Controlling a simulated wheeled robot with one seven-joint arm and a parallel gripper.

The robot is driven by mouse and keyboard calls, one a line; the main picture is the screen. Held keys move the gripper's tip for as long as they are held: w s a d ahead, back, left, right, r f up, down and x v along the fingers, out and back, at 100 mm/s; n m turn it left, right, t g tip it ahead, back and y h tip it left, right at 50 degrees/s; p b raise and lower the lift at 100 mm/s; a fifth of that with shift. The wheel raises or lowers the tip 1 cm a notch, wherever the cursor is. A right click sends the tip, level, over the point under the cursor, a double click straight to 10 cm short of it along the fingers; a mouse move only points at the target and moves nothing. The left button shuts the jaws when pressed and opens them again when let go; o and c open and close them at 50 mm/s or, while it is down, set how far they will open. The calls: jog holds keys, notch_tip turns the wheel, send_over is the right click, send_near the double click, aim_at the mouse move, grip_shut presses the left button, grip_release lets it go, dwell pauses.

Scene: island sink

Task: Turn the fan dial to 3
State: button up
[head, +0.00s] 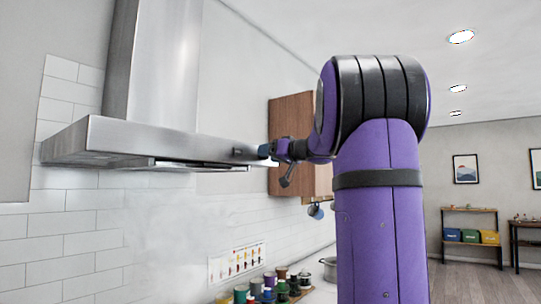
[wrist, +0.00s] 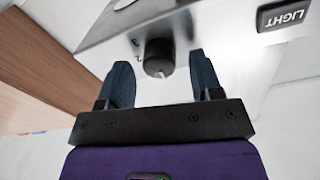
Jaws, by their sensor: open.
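The fan dial (wrist: 158,52) is a round black knob on the steel front of the range hood (head: 120,140). In the wrist view a white mark shows at its lower edge, and a small digit, which looks like a 2, is printed to its upper left. My gripper (wrist: 160,64) is open, with one dark blue finger on each side of the dial and a visible gap to it on both sides. In the head view my gripper (head: 266,151) is at the right end of the hood front.
A black LIGHT label (wrist: 286,14) is to the right of the dial in the wrist view. A wooden cabinet (head: 290,120) stands just behind the gripper. Below are jars (head: 268,280) and a pot (head: 328,267); the space between hood and jars is clear.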

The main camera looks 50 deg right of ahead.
jog(key=c, duration=0.9)
jog(key=shift+m, duration=0.3)
jog(key=m, duration=1.7)
jog(key=m+y, duration=0.1)
jog(key=m, duration=0.7)
jog(key=shift+d+f, duration=0.15)
jog(key=shift+f, duration=0.1)
jog(key=shift+m, duration=0.4)
